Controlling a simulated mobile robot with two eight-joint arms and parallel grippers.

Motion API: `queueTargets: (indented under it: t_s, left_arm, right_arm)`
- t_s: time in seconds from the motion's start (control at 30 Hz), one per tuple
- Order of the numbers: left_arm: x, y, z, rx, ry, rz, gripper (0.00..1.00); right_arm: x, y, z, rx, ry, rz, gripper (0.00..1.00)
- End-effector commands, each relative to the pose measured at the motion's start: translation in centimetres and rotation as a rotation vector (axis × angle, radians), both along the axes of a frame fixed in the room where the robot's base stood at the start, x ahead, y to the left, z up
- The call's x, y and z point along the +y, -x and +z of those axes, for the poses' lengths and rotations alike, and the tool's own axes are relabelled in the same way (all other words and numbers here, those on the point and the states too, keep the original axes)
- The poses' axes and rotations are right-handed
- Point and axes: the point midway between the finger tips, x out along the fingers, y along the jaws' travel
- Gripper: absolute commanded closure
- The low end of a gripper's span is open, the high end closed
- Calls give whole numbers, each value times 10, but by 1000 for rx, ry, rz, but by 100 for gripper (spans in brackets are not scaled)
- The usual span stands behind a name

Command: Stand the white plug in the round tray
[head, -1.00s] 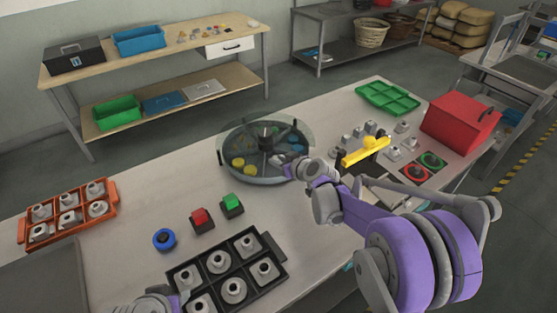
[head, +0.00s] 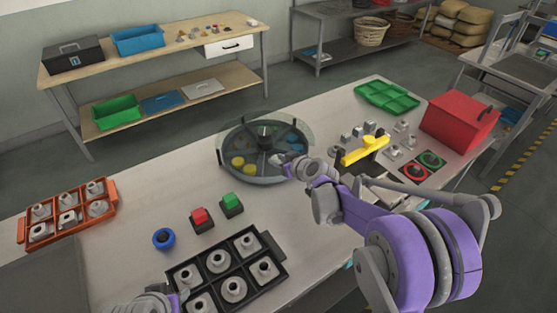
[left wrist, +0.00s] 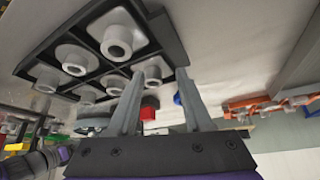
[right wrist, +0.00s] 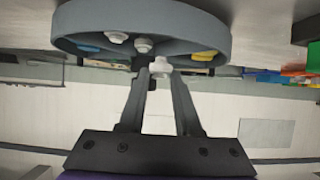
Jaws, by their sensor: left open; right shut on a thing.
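The round grey tray (head: 262,182) stands mid-table, split by dividers, with a dark central hub and a clear cover over its far part. My right gripper (head: 281,160) is at the tray's near right side. In the right wrist view its fingers (right wrist: 161,80) are shut on the white plug (right wrist: 160,66), which is by the tray wall (right wrist: 215,38); I cannot tell whether it touches the tray floor. Other pale and yellow pieces sit in the tray. My left gripper (left wrist: 157,88) is open and empty, close to the black compartment tray (head: 277,268).
The black tray holds several grey fittings. Red (head: 200,217) and green (head: 231,204) button boxes and a blue ring (head: 164,239) stand between it and the round tray. An orange tray (head: 112,190) is at left; a yellow-topped fixture (head: 365,151) and red box (head: 458,124) are at right.

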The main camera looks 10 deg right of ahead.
Motion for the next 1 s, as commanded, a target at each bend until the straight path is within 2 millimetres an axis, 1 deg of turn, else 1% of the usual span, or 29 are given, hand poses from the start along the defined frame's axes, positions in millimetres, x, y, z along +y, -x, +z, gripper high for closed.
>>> queueTargets:
  t_s: [1.0]
  left_arm:
    - [0,4,-8,7,0,0,50]
  right_arm:
    - [0,0,-13,0,-1,0,100]
